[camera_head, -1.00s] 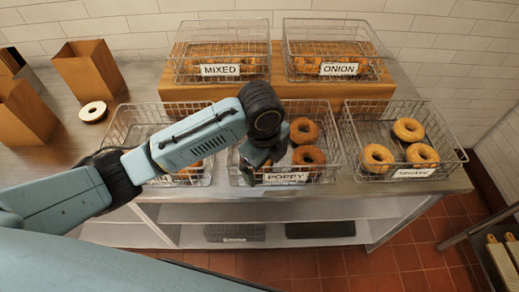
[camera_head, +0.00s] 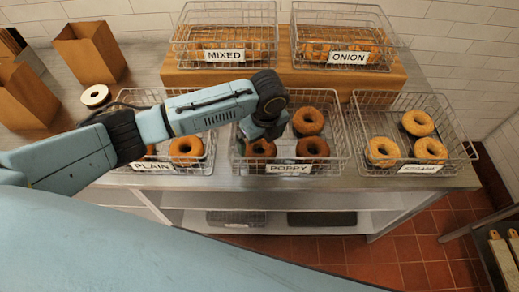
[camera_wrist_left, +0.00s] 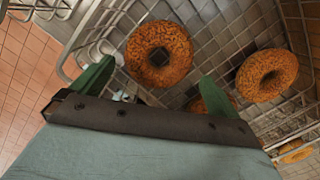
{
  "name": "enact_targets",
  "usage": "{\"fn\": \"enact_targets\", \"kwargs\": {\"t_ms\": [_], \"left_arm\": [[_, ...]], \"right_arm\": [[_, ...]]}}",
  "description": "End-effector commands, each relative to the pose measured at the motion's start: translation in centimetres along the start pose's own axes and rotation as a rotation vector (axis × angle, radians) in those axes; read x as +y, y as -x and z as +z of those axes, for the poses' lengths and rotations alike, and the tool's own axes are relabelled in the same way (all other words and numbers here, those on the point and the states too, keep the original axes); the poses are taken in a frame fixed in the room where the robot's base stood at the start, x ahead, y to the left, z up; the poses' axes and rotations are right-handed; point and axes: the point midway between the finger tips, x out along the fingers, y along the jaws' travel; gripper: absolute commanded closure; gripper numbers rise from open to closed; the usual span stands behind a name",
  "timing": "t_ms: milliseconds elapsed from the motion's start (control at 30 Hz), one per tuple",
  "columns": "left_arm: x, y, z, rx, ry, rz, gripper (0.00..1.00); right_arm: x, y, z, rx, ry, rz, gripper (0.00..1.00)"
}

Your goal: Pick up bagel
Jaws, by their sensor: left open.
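The poppy wire basket (camera_head: 340,165) holds three brown bagels: one at the back right (camera_head: 308,121), one at the front right (camera_head: 313,149) and one at the front left (camera_head: 260,152). My left gripper (camera_head: 258,131) is over the left part of this basket; my arm hides part of it. In the left wrist view the green fingers (camera_wrist_left: 155,86) are apart and empty. A seeded bagel (camera_wrist_left: 158,53) lies just beyond them, between their lines. A second bagel (camera_wrist_left: 267,75) lies to the right, and a third is mostly hidden behind the right finger. My right gripper is not in view.
A plain basket (camera_head: 205,165) stands left and another bagel basket (camera_head: 368,165) right. Mixed (camera_head: 250,32) and onion (camera_head: 385,30) baskets stand on a raised wooden block (camera_head: 290,88) behind.

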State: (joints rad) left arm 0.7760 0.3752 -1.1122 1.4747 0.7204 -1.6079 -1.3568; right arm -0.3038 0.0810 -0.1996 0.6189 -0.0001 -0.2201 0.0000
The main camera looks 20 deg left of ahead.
Motion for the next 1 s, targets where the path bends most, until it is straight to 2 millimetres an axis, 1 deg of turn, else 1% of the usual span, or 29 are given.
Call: {"fn": "enact_targets", "kwargs": {"t_ms": [100, 233, 333, 533, 567, 700, 800, 1000], "left_arm": [[0.2, -1.9, 0.1, 0.002, 0.002, 0.004, 0.00], [0.2, -3.7, 0.1, 0.001, 0.001, 0.003, 0.00], [0.2, -4.3, 0.1, 0.000, 0.001, 0.001, 0.00], [0.2, -4.4, 0.1, 0.000, 0.000, 0.000, 0.00], [0.2, -4.4, 0.1, 0.000, 0.000, 0.000, 0.01], [0.2, -4.3, 0.1, 0.000, 0.000, 0.000, 0.20], [0.2, -4.3, 0.1, 0.000, 0.000, 0.000, 0.31], [0.1, -4.2, 0.1, 0.000, 0.001, -0.001, 0.31]], "right_arm": [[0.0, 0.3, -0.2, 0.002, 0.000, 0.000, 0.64], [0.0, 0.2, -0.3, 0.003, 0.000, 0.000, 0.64], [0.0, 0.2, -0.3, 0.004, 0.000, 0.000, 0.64], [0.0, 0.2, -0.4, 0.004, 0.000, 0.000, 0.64], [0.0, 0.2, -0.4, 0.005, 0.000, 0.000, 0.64], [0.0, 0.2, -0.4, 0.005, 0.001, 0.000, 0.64], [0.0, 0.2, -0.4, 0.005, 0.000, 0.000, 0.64], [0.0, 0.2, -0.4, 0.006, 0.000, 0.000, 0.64]]}}
